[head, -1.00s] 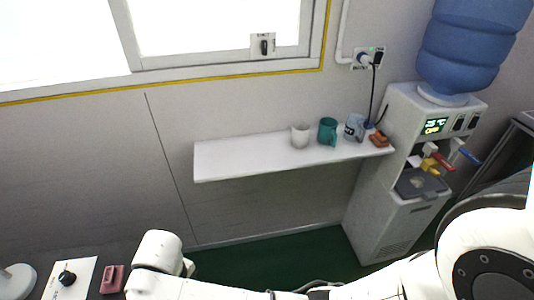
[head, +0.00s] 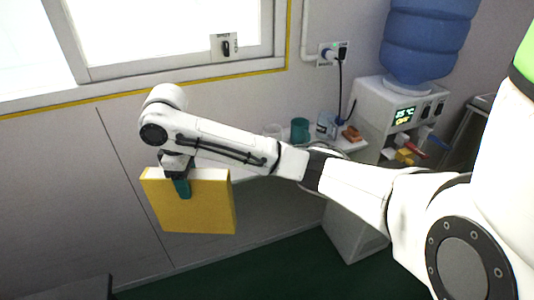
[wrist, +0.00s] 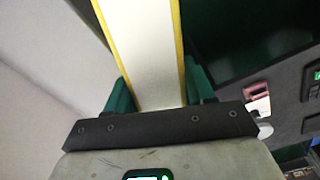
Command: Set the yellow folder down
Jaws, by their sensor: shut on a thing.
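The yellow folder (head: 195,208) is a thick, box-like file with a white top edge. It hangs from my gripper (head: 180,186) in the head view, in front of the left part of the wall shelf and the grey wall. My gripper is shut on it from above, with a teal finger against its yellow face. In the wrist view the folder (wrist: 143,50) runs between the two teal fingers (wrist: 160,92), its white side framed by yellow edges. The folder hides the shelf's left end. It looks clear of any surface.
The white wall shelf (head: 243,174) is partly hidden by my arm. On it stand a pale cup (head: 272,131), a teal mug (head: 300,131), a grey-blue mug (head: 326,126) and a brown block (head: 351,134). A water dispenser (head: 375,105) stands to the right. A dark surface (head: 65,289) shows at lower left.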

